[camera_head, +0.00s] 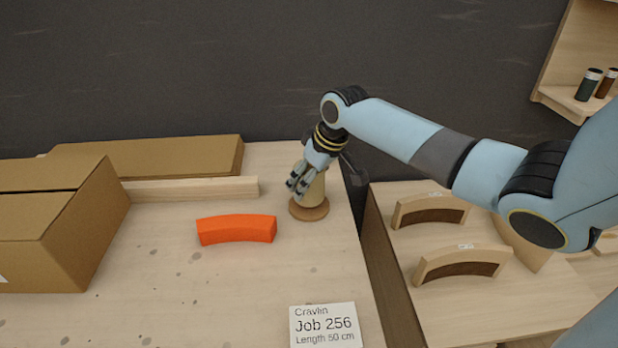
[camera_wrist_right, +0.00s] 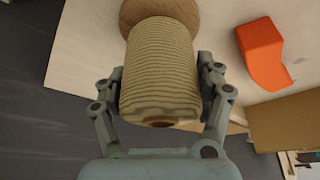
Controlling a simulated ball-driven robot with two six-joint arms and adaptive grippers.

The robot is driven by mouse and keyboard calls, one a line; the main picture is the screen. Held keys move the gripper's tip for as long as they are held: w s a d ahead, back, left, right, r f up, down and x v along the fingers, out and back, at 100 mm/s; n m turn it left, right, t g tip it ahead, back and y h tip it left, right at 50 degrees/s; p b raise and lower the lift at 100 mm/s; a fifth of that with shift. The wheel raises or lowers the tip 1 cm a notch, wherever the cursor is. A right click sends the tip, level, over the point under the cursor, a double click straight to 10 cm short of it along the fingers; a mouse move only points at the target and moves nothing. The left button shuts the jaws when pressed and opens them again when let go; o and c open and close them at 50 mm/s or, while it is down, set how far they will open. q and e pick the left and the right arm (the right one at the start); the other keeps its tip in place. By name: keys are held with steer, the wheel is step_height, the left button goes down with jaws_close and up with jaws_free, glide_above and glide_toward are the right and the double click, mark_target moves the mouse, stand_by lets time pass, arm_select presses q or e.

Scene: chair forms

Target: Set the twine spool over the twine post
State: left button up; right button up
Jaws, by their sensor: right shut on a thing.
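The twine spool (camera_head: 314,192) is a pale, cord-wound cylinder near the right edge of the bench. My right gripper (camera_head: 301,184) is shut on its sides, coming down from above. In the right wrist view the spool (camera_wrist_right: 160,70) sits between the two fingers (camera_wrist_right: 162,95), with a dark hole in its near end. A round wooden disc (camera_head: 309,211) lies at the spool's lower end and also shows in the wrist view (camera_wrist_right: 190,10). The post's shaft is hidden, and I cannot tell whether the spool rests fully on the disc. My left gripper is out of view.
An orange curved block (camera_head: 237,229) lies left of the spool. A cardboard box (camera_head: 60,235) stands further left, with a wooden strip (camera_head: 190,189) behind. A job card (camera_head: 323,326) lies in front. Two curved wooden forms (camera_head: 430,210) stand on the right-hand table, across a gap.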

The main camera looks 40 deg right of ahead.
steer(key=shift+f+b, duration=0.3)
steer(key=shift+f, duration=0.4)
steer(key=o, duration=1.4)
steer(key=shift+r, duration=0.1)
steer(key=v, duration=1.1)
steer(key=shift+s+r, duration=0.25)
steer(key=shift+r, duration=0.1)
